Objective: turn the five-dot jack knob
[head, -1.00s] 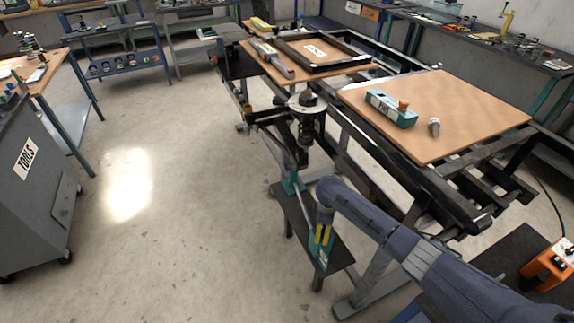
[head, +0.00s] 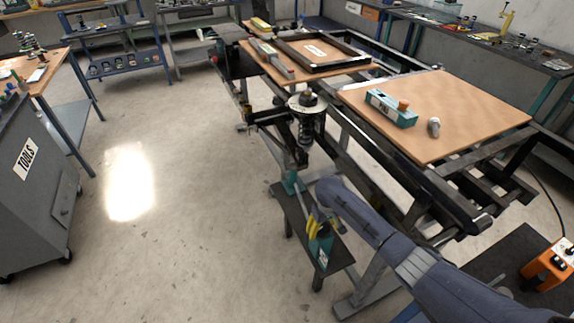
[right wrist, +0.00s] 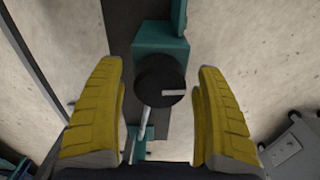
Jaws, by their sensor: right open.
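In the right wrist view a round black knob (right wrist: 160,80) with a short white mark sits on a teal jack block (right wrist: 163,48). My right gripper (right wrist: 160,100) is open, with one yellow finger on each side of the knob and visible gaps between. No dots can be made out on the knob. In the head view my right gripper (head: 313,226) is at the teal jack block (head: 319,248) on a low dark bench, and its wrist hides the knob. The spring strut (head: 308,122) stands upright above the far end of the bench. My left gripper is not in view.
The dark low bench (head: 293,214) stands beside the frame's legs. A wooden board (head: 460,110) on the frame carries a teal box (head: 390,110) and a small grey part (head: 433,127). A grey tool cabinet (head: 40,190) is at the left. The floor between is clear.

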